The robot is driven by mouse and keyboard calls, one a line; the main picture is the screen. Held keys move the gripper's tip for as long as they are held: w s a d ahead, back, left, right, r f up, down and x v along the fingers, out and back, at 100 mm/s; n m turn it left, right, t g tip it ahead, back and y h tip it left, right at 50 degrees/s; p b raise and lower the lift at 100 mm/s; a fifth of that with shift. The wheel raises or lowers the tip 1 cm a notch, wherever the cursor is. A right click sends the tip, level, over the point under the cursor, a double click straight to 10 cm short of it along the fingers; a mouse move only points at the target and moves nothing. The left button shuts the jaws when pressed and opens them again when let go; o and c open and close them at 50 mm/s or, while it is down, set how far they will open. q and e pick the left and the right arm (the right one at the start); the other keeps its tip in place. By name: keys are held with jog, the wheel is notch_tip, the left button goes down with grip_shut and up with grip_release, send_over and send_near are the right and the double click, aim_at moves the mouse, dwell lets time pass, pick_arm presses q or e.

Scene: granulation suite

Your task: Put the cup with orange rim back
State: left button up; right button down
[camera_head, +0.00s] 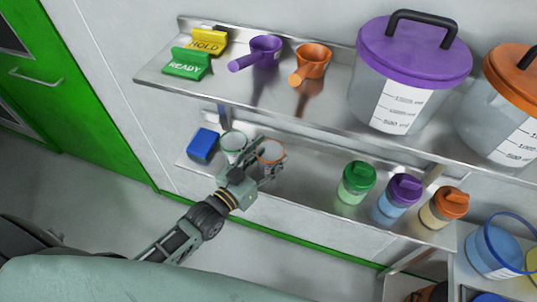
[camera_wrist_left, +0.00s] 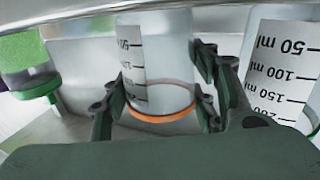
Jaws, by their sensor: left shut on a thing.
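The cup with the orange rim (camera_head: 271,151) is at the lower shelf (camera_head: 300,180), upright, to the right of a similar clear cup with a green rim (camera_head: 233,141). My left gripper (camera_head: 264,161) reaches in from the front and is shut around the orange-rimmed cup. In the left wrist view the gripper (camera_wrist_left: 158,95) has a finger on each side of the graduated cup wall (camera_wrist_left: 155,60), with its orange rim low in the picture. The green-rimmed cup (camera_wrist_left: 285,75) stands close beside. Whether the held cup's base touches the shelf is hidden. My right gripper is not in view.
A blue block (camera_head: 203,143) lies left of the cups. Green (camera_head: 356,183), purple (camera_head: 400,195) and orange (camera_head: 444,207) lidded bottles stand right on the lower shelf, with free room before them. Above, the upper shelf (camera_head: 235,90) holds scoops, signs and large lidded containers.

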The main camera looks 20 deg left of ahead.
pick_arm(q)
jog(key=o, duration=1)
jog(key=shift+f, duration=0.1)
jog(key=shift+r+b+v, duration=0.1)
jog(key=shift+b+v, duration=0.55)
jog(key=shift+v, duration=2.35)
jog(key=shift+r+b+v, duration=0.15)
jog(key=shift+b+v, duration=0.5)
jog(key=shift+v, duration=2.4)
